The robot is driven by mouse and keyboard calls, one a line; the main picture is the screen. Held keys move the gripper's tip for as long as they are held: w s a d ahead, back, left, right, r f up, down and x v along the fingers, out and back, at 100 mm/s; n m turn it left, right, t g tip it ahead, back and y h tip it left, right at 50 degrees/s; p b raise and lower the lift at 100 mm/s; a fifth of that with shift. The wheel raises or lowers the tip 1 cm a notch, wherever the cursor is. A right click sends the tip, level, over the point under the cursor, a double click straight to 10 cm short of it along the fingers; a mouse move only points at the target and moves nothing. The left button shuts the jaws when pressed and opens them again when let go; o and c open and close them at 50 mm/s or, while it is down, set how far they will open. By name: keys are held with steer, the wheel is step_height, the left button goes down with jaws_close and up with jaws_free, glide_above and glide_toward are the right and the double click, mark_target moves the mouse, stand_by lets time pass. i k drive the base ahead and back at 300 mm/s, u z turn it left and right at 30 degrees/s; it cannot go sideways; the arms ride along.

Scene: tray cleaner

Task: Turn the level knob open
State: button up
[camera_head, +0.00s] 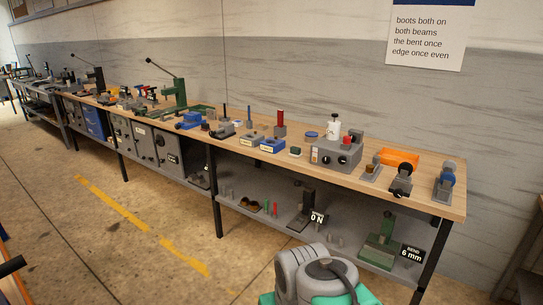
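A grey box-shaped device (325,157) stands on the right half of the long workbench. It has small dark round knobs (342,159) on its front face, a white container (333,131) on top and a red part beside that. I cannot tell which of these is the level knob, or how it is turned, as they are too small. Part of my own arm, grey and teal, shows at the bottom centre, in front of the bench and well below the device. My gripper is not in view.
The wooden bench top (430,199) carries several fixtures, including an orange tray (399,158) and a green lever press (179,92). A lower shelf (345,242) holds more tools. Bare floor (120,235) with worn yellow lines lies at the left; a wall stands behind.

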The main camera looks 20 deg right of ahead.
mark_target(326, 161)
steer(key=u, duration=0.4)
steer(key=i, duration=2)
steer(key=z, duration=0.5)
